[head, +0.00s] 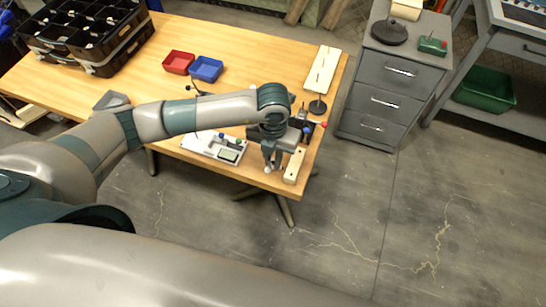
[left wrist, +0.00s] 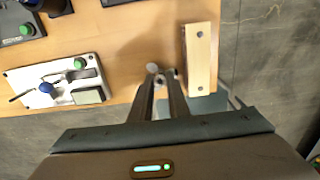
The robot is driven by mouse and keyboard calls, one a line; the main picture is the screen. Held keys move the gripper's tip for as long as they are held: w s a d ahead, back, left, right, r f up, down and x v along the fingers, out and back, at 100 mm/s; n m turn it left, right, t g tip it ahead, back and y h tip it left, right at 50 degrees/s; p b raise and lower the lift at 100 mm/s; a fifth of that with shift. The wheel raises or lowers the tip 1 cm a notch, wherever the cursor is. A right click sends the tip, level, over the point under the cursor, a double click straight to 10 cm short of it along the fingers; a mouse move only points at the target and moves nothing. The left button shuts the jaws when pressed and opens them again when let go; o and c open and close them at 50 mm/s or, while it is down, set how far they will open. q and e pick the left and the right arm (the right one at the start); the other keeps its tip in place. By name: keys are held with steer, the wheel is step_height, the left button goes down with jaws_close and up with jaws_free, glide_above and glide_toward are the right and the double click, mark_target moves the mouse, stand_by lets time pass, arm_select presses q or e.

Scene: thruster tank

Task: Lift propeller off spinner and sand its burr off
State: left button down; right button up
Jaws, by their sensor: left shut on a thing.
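My left gripper (head: 272,168) hangs over the table's near right corner. In the left wrist view its two fingers (left wrist: 160,72) are close together, shut on a small grey piece (left wrist: 152,68) at the tips. It is too small to tell whether this is the propeller. A pale block (head: 294,166) with two dark spots lies just right of the fingers; it also shows in the left wrist view (left wrist: 201,55). A white plate (left wrist: 52,72) with a blue knob (left wrist: 45,88) and a green button (left wrist: 80,64) lies to the left. My right gripper is out of view.
Red (head: 178,62) and blue (head: 206,69) bins and black organizers (head: 85,30) stand farther back on the table (head: 130,80). A dark fixture with a red knob (head: 323,125) is near the right edge. A grey drawer cabinet (head: 385,75) stands right of the table.

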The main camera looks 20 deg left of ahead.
arm_select(q)
steer(key=shift+d, duration=0.6)
stand_by(1.2)
steer(key=shift+w, duration=0.2)
stand_by(0.3)
steer(key=shift+w+d+b, duration=0.1)
steer(key=shift+w+b, duration=0.3)
steer(key=shift+b, duration=0.05)
steer(key=shift+w, duration=0.25)
steer(key=shift+w+b, duration=0.4)
steer(key=shift+w, duration=0.1)
steer(key=shift+w, duration=0.15)
stand_by(0.5)
steer(key=shift+w+b, duration=0.45)
steer(key=shift+w, duration=0.05)
steer(key=shift+s, duration=0.15)
